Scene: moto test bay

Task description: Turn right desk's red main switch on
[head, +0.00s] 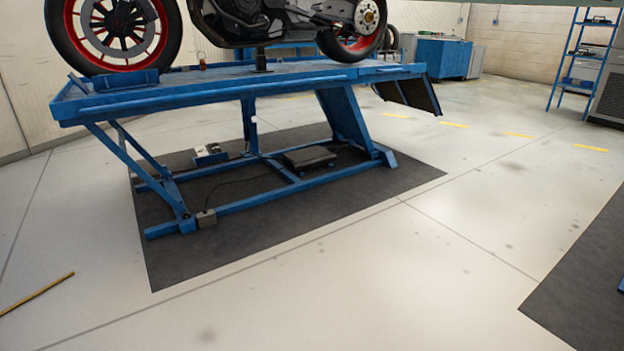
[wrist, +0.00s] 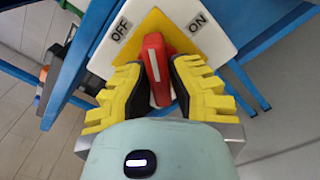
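The red main switch handle (wrist: 153,60) with a pale stripe shows in the wrist view. It sits on a yellow and white plate (wrist: 108,62) with an OFF label at upper left and an ON label at upper right. The handle's far end points up in the picture, between the two labels. My gripper (wrist: 160,82) has yellow fingers with black pads, one on each side of the handle. The handle's base is partly hidden. The switch and gripper are not visible in the head view.
Blue frame bars (wrist: 70,65) run close beside the switch plate. In the head view, a blue lift table (head: 215,87) carries a motorcycle (head: 275,15) over a dark mat (head: 215,250). A stick (head: 37,292) lies at left. The floor between the mats is clear.

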